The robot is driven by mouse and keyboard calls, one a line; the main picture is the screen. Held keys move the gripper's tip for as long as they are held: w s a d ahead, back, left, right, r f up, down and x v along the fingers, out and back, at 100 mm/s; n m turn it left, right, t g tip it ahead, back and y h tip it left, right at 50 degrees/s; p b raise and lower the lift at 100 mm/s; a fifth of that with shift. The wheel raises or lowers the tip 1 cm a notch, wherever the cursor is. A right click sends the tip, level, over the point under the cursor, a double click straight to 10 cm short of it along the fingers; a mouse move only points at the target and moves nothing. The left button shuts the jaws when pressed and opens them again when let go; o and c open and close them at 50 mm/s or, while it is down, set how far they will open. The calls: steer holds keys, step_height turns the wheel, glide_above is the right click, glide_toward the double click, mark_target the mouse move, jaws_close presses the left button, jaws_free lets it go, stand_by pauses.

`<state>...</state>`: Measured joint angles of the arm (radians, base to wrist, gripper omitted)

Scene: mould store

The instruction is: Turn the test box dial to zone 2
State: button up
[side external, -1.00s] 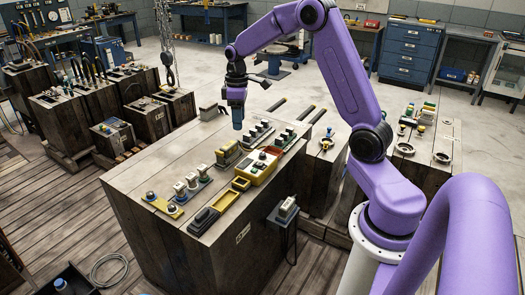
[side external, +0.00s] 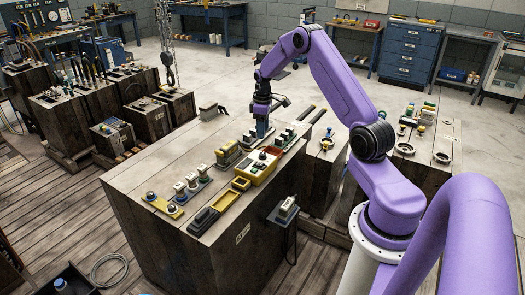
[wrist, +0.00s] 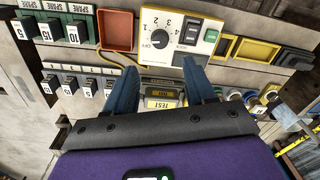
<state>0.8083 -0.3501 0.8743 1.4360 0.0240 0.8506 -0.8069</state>
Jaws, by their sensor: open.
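The test box (side external: 258,172) is a yellow box with a pale top, standing on the wooden bench block. I cannot read for sure which number the dial points at. My gripper (wrist: 160,86) is open, its two blue fingers apart with the dial beyond the gap between them. Nothing is held. In the side view my gripper (side external: 261,132) is low behind the box, partly hiding the row of parts there.
Under my fingers is a yellow part marked TEST (wrist: 160,103). Numbered blocks (wrist: 62,30) stand left of the box, beside a red tray (wrist: 117,30). Yellow trays (wrist: 258,51) lie right. The bench's left back (side external: 165,165) is mostly bare.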

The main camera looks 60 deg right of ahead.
mark_target(262, 154)
step_height(262, 154, down, 10)
steer(key=shift+a+r, duration=0.1)
steer(key=shift+a, duration=0.05)
stand_by(0.3)
jaws_close()
